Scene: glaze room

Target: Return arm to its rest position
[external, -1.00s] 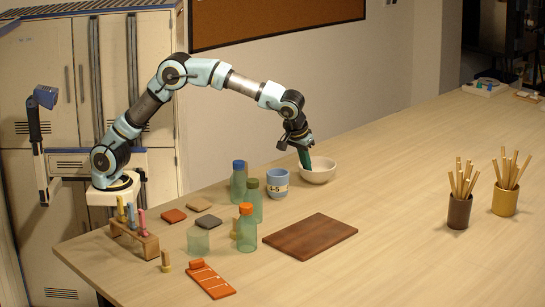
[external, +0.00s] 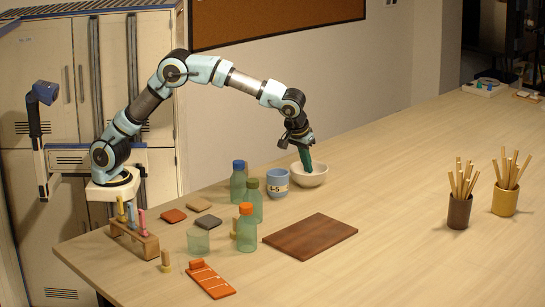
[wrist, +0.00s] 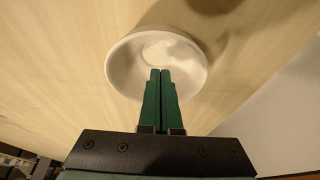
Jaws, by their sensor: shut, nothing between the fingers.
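My gripper (external: 309,172) is at the end of my outstretched arm, pointing down at the white bowl (external: 319,181) on the far left part of the table. Its green fingers are shut with nothing between them. In the wrist view, the closed fingertips (wrist: 160,72) overlap the near side of the bowl (wrist: 118,68) and point at its middle. A paler patch shows inside the bowl. I cannot tell whether the fingers touch the bowl.
A blue cup (external: 278,186) stands just left of the bowl. A brown board (external: 311,237) lies in front. Stick holders (external: 459,213) (external: 505,200) stand right. The table between is clear.

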